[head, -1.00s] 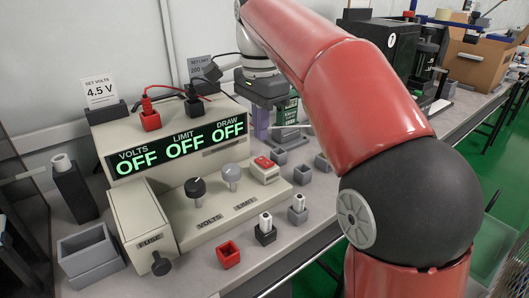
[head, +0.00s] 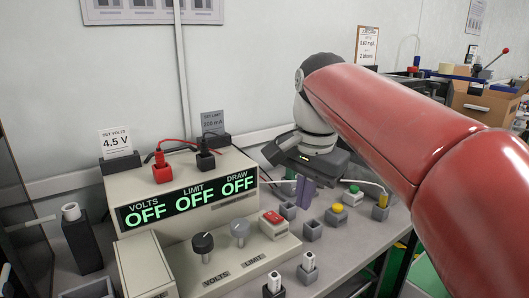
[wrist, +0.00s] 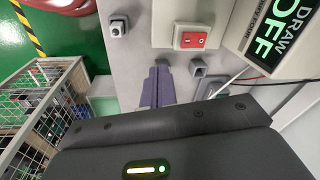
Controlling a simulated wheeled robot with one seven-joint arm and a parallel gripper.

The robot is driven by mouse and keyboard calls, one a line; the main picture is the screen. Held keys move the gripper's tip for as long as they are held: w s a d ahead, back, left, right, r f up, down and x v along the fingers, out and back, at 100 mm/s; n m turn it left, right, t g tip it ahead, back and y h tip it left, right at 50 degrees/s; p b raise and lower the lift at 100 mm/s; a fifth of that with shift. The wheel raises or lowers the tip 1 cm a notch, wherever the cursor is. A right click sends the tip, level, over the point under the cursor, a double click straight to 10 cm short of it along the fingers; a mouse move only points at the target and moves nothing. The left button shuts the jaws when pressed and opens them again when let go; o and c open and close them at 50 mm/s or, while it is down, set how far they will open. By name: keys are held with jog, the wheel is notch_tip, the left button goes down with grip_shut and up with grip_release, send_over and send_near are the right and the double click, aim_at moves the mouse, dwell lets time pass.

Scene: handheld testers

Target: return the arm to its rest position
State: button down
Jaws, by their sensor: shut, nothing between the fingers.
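My gripper (head: 305,188) hangs from my red arm just right of the beige power supply (head: 150,182), over the grey bench. Its purple fingers are together and empty; they also show in the wrist view (wrist: 157,86), pointing toward the bench. The supply's display (head: 190,200) reads OFF for volts, limit and draw. A red and a black plug sit on its top. I cannot tell how high the fingertips are above the bench.
A red rocker switch (head: 273,217) and two knobs sit on the supply's front. Small grey holders, one with a yellow button (head: 337,209), stand near my gripper. A wire cage (wrist: 45,110) stands beside the bench over green floor. A cardboard box (head: 485,106) is far right.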

jog(key=s+d+f+n+t, duration=0.2)
jog(key=s+d+f+n, duration=0.2)
jog(key=s+f, duration=0.3)
jog(key=s+d+f+n+t, duration=0.1)
jog(key=s+d+f+n, duration=0.2)
jog(key=s+f, duration=0.5)
jog(key=shift+d+f+n+t+h, duration=0.3)
jog(key=shift+d+f+n+t, duration=0.1)
jog(key=shift+f, duration=0.25)
jog(key=shift+s, duration=0.1)
